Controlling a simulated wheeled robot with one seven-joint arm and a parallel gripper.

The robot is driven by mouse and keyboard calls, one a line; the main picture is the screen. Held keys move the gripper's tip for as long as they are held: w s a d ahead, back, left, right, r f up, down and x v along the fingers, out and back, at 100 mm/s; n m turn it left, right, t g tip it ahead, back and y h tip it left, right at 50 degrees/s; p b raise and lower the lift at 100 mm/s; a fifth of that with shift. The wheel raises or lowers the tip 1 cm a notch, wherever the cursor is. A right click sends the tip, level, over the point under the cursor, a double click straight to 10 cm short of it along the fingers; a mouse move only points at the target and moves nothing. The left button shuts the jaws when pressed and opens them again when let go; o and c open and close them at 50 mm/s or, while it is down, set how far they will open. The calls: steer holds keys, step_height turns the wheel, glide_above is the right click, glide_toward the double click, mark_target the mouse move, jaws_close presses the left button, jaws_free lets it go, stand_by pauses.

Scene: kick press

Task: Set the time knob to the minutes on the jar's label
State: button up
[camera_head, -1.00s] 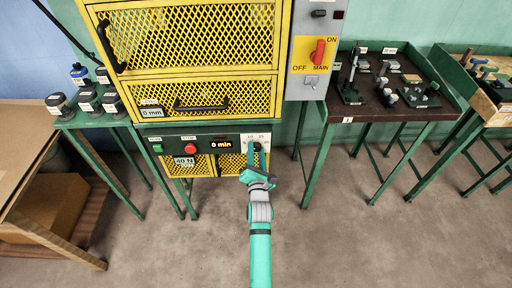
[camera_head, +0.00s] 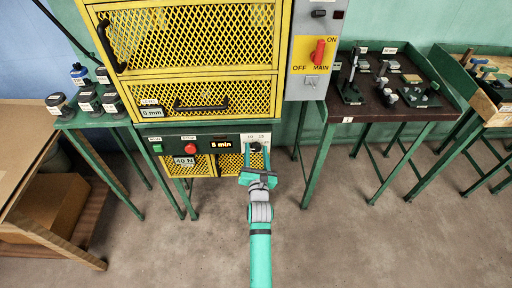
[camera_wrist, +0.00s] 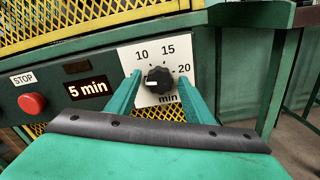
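The time knob (camera_wrist: 159,80) is black and round, on a white plate (camera_wrist: 147,55) marked 10, 15, 20 and min. Its white mark faces left. The display (camera_wrist: 88,87) beside it reads 5 min; it also shows in the head view (camera_head: 221,144). My gripper (camera_wrist: 160,80) is open, one teal finger on each side of the knob, with visible gaps. In the head view my gripper (camera_head: 256,155) is at the panel's right end. Several small labelled containers, one blue-topped (camera_head: 102,75), stand on the left stand; their labels are too small to read, and I cannot tell which is the jar.
A red stop button (camera_wrist: 32,103) sits left of the display, with a green button (camera_head: 157,148) further left. The yellow mesh guard (camera_head: 190,40) is above. The red main switch (camera_head: 318,51) is on the grey box at upper right. A dark table (camera_head: 385,112) with fixtures stands right.

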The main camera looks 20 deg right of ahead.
steer(key=v, duration=0.6)
stand_by(0.7)
stand_by(0.4)
steer(key=s+a+f+m+y, duration=0.1)
steer(key=s+a+f+m, duration=0.1)
steer(key=s+a+m, duration=0.4)
steer(key=s+a+f+m+g, duration=0.1)
steer(key=s+a+f+m, duration=0.2)
steer(key=s, duration=0.6)
steer(key=s+a+f+m+y, duration=0.1)
steer(key=s+a+f+m, duration=0.1)
steer(key=s+a+m, duration=0.4)
steer(key=s+a+r+m+y, duration=0.1)
steer(key=s+r+m, duration=0.1)
steer(key=s+m, duration=0.2)
steer(key=s+a+r+m+y, duration=0.1)
steer(key=s+r+m, duration=0.2)
steer(key=s, duration=0.7)
steer(key=s+a+r+m+g+y, duration=0.1)
steer(key=s+a+r+m, duration=0.1)
steer(key=s+m, duration=0.5)
steer(key=shift+s+r, duration=0.5)
steer(key=shift+s, duration=0.05)
